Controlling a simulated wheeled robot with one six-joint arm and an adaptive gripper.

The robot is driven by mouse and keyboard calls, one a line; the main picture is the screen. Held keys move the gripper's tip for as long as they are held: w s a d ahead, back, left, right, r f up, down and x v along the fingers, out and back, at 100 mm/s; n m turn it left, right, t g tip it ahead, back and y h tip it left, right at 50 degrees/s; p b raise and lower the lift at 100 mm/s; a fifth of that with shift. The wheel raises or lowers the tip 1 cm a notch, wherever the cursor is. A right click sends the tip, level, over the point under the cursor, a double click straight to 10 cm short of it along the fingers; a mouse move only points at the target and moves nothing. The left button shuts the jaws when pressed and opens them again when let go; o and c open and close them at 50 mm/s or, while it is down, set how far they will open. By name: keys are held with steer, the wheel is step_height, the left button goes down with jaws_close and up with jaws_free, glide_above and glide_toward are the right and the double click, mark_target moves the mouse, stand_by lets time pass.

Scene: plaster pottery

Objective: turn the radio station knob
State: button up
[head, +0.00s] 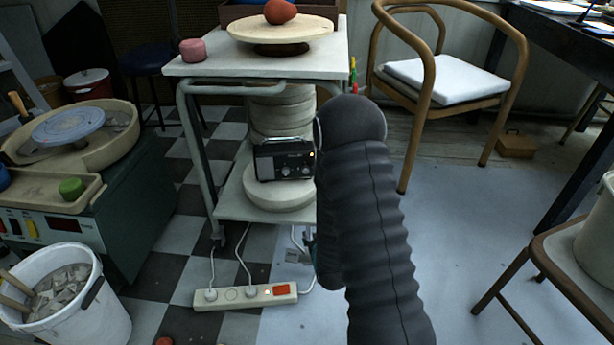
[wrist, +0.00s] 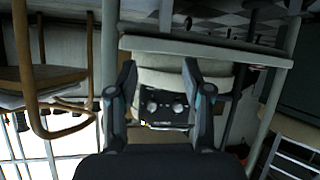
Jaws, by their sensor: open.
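The black radio (head: 283,160) stands on a round plaster slab (head: 275,196) on the cart's lower shelf, its front facing me. Its small knobs are low on the front. In the wrist view, which is upside down, the radio (wrist: 165,115) shows between my fingers with two round pale knobs, a left one (wrist: 151,106) and a right one (wrist: 178,108). I cannot tell which is the station knob. My gripper (wrist: 160,74) is open and empty, in front of the radio and apart from it. In the head view my arm hides most of the gripper.
The cart (head: 222,205) has a leg left of the radio and a top shelf (head: 255,62) above it. Plaster discs (head: 282,112) are stacked behind the radio. A power strip (head: 245,296) with cables lies on the floor in front. A wooden chair (head: 440,80) stands right.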

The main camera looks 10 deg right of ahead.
mark_target(306, 172)
step_height(306, 172, up, 10)
steer(key=w+t, duration=0.3)
steer(key=t, duration=0.2)
steer(key=w, duration=0.9)
steer(key=w+d, duration=0.1)
steer(key=w, duration=0.3)
steer(key=shift+w, duration=0.2)
jaws_close()
